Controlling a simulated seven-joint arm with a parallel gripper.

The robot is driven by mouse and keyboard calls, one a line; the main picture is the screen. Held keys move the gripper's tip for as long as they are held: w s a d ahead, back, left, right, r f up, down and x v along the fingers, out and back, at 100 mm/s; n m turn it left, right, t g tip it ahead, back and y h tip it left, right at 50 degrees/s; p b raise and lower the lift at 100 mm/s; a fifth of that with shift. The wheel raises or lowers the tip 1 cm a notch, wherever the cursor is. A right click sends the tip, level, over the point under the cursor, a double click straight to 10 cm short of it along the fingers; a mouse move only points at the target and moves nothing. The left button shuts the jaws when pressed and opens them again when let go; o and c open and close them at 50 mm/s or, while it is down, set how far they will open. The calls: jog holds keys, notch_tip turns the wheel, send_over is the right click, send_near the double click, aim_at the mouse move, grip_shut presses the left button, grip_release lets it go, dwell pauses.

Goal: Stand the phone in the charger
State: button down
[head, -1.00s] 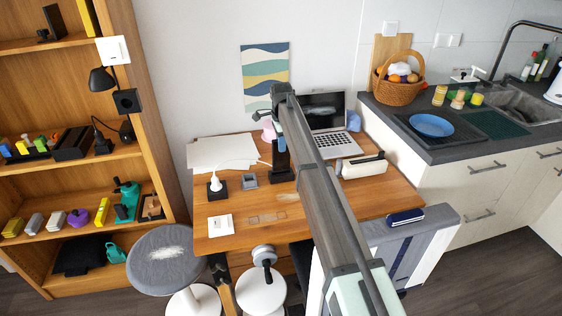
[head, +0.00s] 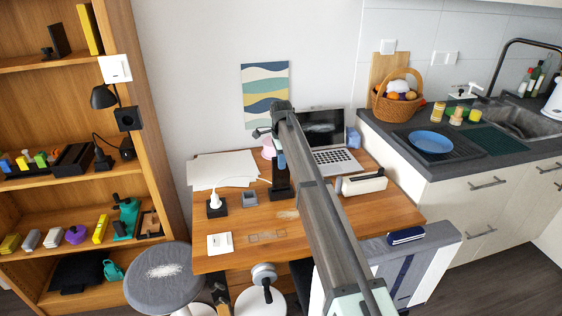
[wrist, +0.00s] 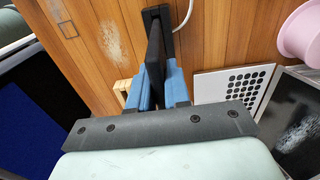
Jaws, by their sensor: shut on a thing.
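My gripper (wrist: 160,92), with blue fingers, is shut on the phone (wrist: 154,50), a thin black slab seen nearly edge-on in the wrist view. The charger (wrist: 158,14) is a black piece on the wooden desk at the slab's far end, with a white cable beside it. In the head view the charger's dark base (head: 281,193) is under my gripper (head: 280,160), in the middle of the desk. The phone and charger merge into one dark shape there. I cannot tell whether the phone's lower edge rests in the charger or is just above it.
The laptop (head: 335,160) is behind and right of the charger. A white plug on a black block (head: 217,207) and a small grey box (head: 250,199) are to the left. A white case (head: 362,184) lies to the right. The desk's front (head: 300,240) is mostly clear.

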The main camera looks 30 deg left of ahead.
jog(key=shift+f, duration=2.1)
jog(key=c, duration=1)
grip_release()
notch_tip(320, 180, up, 14)
dwell(0.3)
